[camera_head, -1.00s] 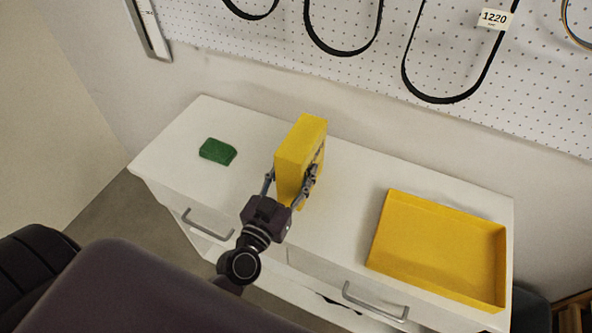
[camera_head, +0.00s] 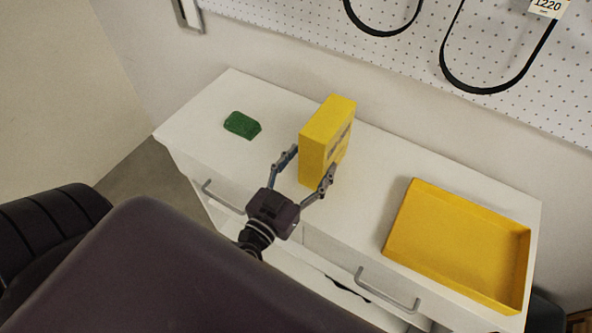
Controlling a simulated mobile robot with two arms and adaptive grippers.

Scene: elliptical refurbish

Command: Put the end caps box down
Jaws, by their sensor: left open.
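The end caps box (camera_head: 318,148) is a yellow upright box with dark print on its right side. It stands on the white cabinet top (camera_head: 372,182), left of the yellow tray. My left gripper (camera_head: 309,172) is open in front of the box, its fingers spread wide. The fingertips are close to the box's near lower part; the right one overlaps its edge in the picture, and I cannot tell if it touches. My right gripper is not in view.
A shallow yellow tray (camera_head: 408,214) sits on the right of the cabinet top, empty. A green block (camera_head: 242,125) lies at the left. Drawer handles (camera_head: 388,290) stick out at the front. A pegboard with hanging black belts (camera_head: 497,88) is behind.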

